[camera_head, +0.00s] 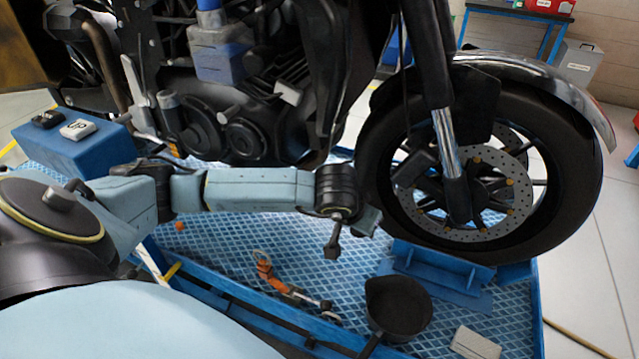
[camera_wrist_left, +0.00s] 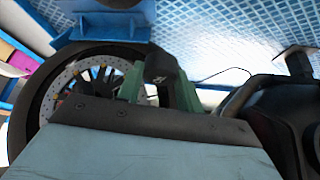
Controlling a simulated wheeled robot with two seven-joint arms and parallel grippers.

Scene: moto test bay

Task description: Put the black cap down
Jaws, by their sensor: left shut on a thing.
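The black cap (camera_wrist_left: 160,66) shows in the left wrist view as a dark, rounded block between the two green fingers of my left gripper (camera_wrist_left: 160,92). The fingers are shut on it. In the head view my left arm reaches in from the left, and my left gripper (camera_head: 367,220) is beside the motorcycle's front wheel, above the blue platform. My right gripper is not in view.
The front wheel (camera_head: 570,170) stands by a blue wheel chock (camera_head: 440,275) on the patterned blue platform (camera_head: 225,235). A black pan (camera_head: 398,308), an orange-and-metal strap (camera_head: 290,290) and a pale block (camera_head: 475,343) lie on it. A blue box (camera_head: 65,150) stands at left.

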